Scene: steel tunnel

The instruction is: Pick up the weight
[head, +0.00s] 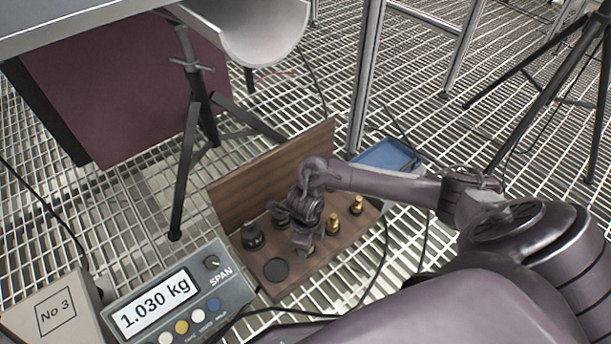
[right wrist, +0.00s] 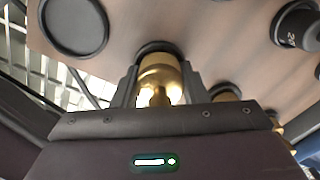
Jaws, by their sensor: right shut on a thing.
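My right gripper (head: 306,240) reaches down over a wooden weight box (head: 229,194) on the floor grating in the head view. In the right wrist view, my right gripper (right wrist: 160,88) is shut on a brass weight (right wrist: 158,80), one jaw on each side of it. The weight is upright, at or just above a round dark recess; I cannot tell whether it is lifted. In the head view it is mostly hidden by the gripper. Dark weights (head: 252,236) and other brass weights (head: 356,205) stand in the box. My left gripper is not in view.
An empty round recess (head: 276,270) is at the box's front left. A scale display (head: 157,302) reads 1.030 kg, beside a box marked No 3 (head: 52,312). A blue tray (head: 386,156) lies behind the weight box. Tripod legs (head: 188,165), table legs and cables stand around.

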